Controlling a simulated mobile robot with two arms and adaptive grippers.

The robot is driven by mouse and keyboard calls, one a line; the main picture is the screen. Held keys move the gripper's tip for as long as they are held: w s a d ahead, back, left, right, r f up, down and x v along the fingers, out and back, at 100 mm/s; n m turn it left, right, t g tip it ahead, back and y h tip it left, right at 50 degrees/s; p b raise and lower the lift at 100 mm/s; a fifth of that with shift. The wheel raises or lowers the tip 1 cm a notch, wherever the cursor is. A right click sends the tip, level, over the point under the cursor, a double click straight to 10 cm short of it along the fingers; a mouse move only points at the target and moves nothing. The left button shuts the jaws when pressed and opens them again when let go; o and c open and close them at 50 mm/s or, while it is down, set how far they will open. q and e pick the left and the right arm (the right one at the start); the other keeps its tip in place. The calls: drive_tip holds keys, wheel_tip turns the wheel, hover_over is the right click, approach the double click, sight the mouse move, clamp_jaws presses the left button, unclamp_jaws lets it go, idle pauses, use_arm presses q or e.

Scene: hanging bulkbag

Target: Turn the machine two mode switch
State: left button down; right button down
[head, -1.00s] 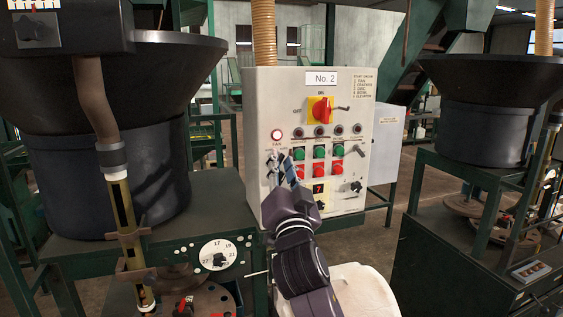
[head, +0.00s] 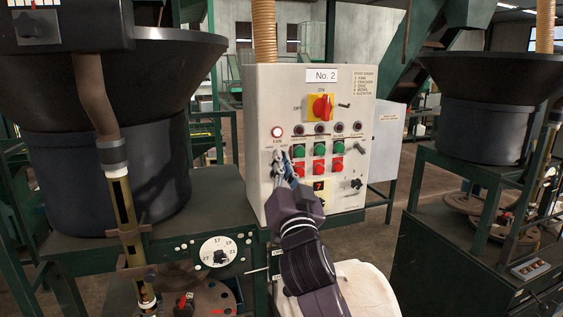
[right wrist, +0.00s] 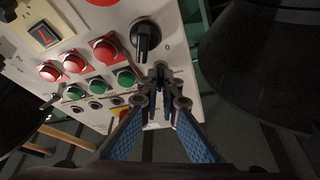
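The machine two control panel (head: 350,88), a pale box labelled No. 2, stands in the middle of the head view. My right gripper (head: 283,163) is at the panel's left side, left of the green and red buttons, and hides part of what lies behind it. In the right wrist view a black rotary switch (right wrist: 146,40) stands out from the panel just beyond the fingertips. My left gripper is not in view.
The panel also has a red main switch on a yellow plate (head: 320,107), a lit fan lamp (head: 277,132) and small knobs at lower right. A dark hopper (head: 105,150) stands close on the left, another (head: 485,115) on the right. A white sack (head: 365,290) is below the panel.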

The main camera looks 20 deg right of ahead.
drive_tip(key=shift+d+n+y, duration=0.15)
drive_tip(key=shift+n+y, duration=0.45)
drive_tip(key=shift+n, duration=0.6)
drive_tip(key=n+y+p, duration=0.1)
drive_tip(key=n+y, duration=0.1)
drive_tip(key=n, duration=0.2)
drive_tip(key=shift+p, duration=0.35)
drive_tip(key=n+y+p, duration=0.1)
drive_tip(key=n, duration=0.2)
drive_tip(key=n+y+p, duration=0.1)
drive_tip(key=n+y, duration=0.1)
drive_tip(key=n, duration=0.1)
drive_tip(key=shift+d+r+p, duration=0.1)
drive_tip(key=shift+d+p, duration=0.1)
drive_tip(key=shift+p, duration=0.15)
drive_tip(key=shift+n+g+y+p, duration=0.4)
drive_tip(key=shift+n+y+p, duration=0.4)
drive_tip(key=shift+n, duration=0.7)
drive_tip(key=c, duration=2.2)
unclamp_jaws()
drive_tip(key=v, duration=1.2)
